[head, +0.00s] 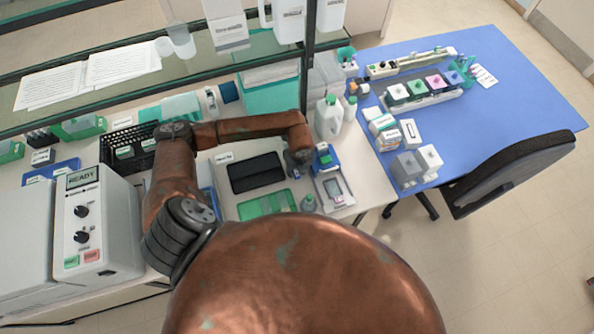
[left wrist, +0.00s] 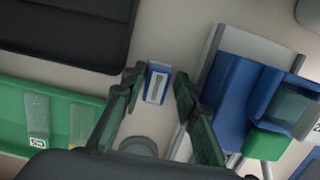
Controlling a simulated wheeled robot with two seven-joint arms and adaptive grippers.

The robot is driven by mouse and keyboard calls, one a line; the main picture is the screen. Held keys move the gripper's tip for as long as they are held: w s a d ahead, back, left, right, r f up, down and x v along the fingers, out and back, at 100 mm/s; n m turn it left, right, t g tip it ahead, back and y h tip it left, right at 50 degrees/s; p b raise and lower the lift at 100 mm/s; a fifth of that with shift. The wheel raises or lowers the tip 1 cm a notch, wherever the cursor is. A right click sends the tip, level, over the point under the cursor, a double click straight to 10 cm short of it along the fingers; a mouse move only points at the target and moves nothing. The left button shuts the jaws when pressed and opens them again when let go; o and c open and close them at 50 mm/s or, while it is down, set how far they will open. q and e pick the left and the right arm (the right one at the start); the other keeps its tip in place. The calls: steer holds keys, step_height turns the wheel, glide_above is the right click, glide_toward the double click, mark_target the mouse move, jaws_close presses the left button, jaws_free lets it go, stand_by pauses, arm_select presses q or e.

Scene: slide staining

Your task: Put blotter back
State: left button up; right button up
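My left gripper (head: 299,166) is low over the bench, between the black pad and the blue-and-green device. In the left wrist view the left gripper (left wrist: 158,88) has its fingers apart. A small blue block with a white top (left wrist: 157,83) shows between the fingertips, with a gap on each side. It may be the blotter, but I cannot tell for sure. In the head view the gripper covers that spot. A black rectangular pad (head: 256,173) lies flat to the left and also shows in the left wrist view (left wrist: 75,30). My right gripper is out of view.
A blue-and-green device (head: 326,157) stands right of the gripper, also close in the left wrist view (left wrist: 235,90). A green slide tray (head: 266,203) and a small bottle (head: 308,203) are in front. White jugs (head: 328,118) stand behind. A glass shelf (head: 110,75) overhangs the back.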

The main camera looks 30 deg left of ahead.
mark_target(298, 175)
arm_select(q)
steer(key=shift+r, duration=0.3)
step_height(298, 175, up, 12)
steer(key=s+d+b, duration=0.1)
steer(key=b, duration=0.1)
steer(key=shift+f, duration=0.25)
